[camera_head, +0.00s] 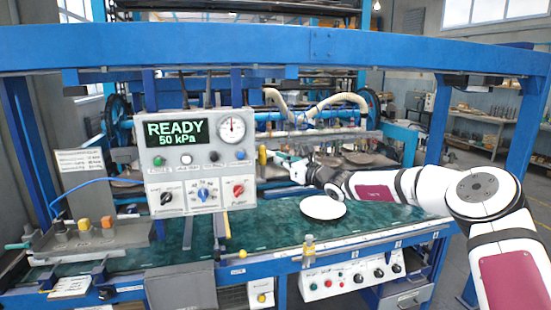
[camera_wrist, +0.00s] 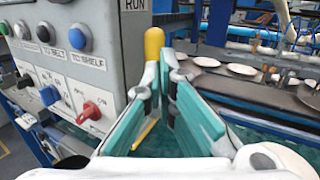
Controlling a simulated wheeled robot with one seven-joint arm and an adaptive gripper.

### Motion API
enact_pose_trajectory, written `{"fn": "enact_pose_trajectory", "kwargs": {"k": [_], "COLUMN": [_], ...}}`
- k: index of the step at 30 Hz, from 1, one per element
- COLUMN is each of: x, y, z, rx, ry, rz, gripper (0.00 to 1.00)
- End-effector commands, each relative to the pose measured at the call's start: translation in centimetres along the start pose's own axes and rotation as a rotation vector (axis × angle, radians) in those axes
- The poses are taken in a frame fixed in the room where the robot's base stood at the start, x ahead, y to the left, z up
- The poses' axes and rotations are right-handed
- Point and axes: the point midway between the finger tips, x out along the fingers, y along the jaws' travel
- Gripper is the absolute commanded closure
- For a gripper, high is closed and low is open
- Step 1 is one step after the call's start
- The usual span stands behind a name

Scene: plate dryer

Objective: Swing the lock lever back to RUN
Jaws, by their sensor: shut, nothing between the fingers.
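The lock lever shows as a yellow handle (camera_wrist: 153,43) in the wrist view, standing roughly upright beside the grey control box's right side. It also shows in the head view (camera_head: 263,156). The RUN label (camera_wrist: 134,4) is on the box, up and to the left of the handle. My gripper (camera_wrist: 163,66) is shut and empty, its teal fingers pointing at the handle; its tips appear just below and in front of it. I cannot tell whether they touch. In the head view my gripper (camera_head: 277,159) is right of the box. The lever's pivot is hidden.
The control box (camera_head: 151,180) carries a screen reading READY 50 kPa, a gauge, buttons and knobs, close left of my gripper. A white plate (camera_head: 323,207) lies on the green belt (camera_head: 270,232) below my arm. A blue beam (camera_head: 400,53) crosses overhead.

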Motion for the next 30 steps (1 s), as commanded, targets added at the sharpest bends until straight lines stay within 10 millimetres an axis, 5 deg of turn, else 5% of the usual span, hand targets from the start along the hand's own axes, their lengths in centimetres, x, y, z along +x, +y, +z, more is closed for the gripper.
{"fn": "enact_pose_trajectory", "kwargs": {"k": [3,12,30], "x": [-3.2,-8.2,-9.4], "y": [0.1,0.0,0.6], "z": [0.5,0.7,0.9], "rx": [0.0,0.001,-0.016], "ry": [0.002,0.002,0.005], "rz": [-0.001,-0.001,0.011], "gripper": [1.0,1.0,1.0]}}
